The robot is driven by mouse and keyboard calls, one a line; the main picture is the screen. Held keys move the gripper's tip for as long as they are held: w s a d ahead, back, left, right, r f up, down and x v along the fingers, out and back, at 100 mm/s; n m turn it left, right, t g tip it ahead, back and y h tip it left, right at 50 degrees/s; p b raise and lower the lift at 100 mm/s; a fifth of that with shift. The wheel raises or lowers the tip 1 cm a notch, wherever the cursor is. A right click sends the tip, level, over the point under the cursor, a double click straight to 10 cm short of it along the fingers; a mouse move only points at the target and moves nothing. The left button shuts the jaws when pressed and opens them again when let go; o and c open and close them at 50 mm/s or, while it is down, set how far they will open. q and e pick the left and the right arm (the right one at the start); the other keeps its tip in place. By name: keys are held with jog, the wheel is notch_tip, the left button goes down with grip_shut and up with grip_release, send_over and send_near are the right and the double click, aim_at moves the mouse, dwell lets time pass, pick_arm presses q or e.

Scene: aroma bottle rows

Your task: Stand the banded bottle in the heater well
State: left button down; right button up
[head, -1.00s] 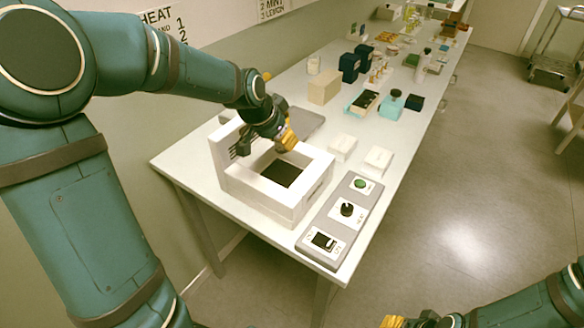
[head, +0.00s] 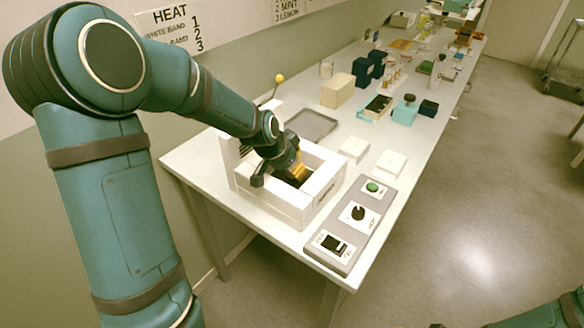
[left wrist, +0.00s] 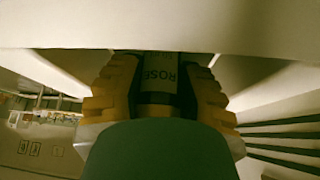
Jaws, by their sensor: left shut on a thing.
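The heater (head: 268,202) is a white open-topped box at the near end of the table, with a dark square well. My left gripper (head: 298,172) reaches down into this opening, its yellow fingers partly below the rim. In the left wrist view the gripper (left wrist: 158,95) is shut on a dark bottle (left wrist: 158,72) with an upside-down ROSE label and a pale band around it. The bottle is hidden in the head view, so I cannot tell whether its base touches the well floor. My right arm shows only at the bottom right corner; its fingers are out of frame.
A grey panel (head: 352,222) with a green button, knob and switch lies right of the heater. Two white blocks (head: 354,149) (head: 390,163) and a grey tray (head: 312,125) are behind. A beige box (head: 337,91) and several bottles and boxes stand farther back.

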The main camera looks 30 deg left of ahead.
pick_arm(q)
jog(key=shift+f, duration=0.15)
jog(key=c, duration=0.7)
grip_release()
jog(key=shift+r, duration=0.35)
jog(key=p+v, duration=0.2)
jog(key=v, duration=0.9)
jog(key=shift+s+r, duration=0.2)
jog(key=shift+r, duration=0.05)
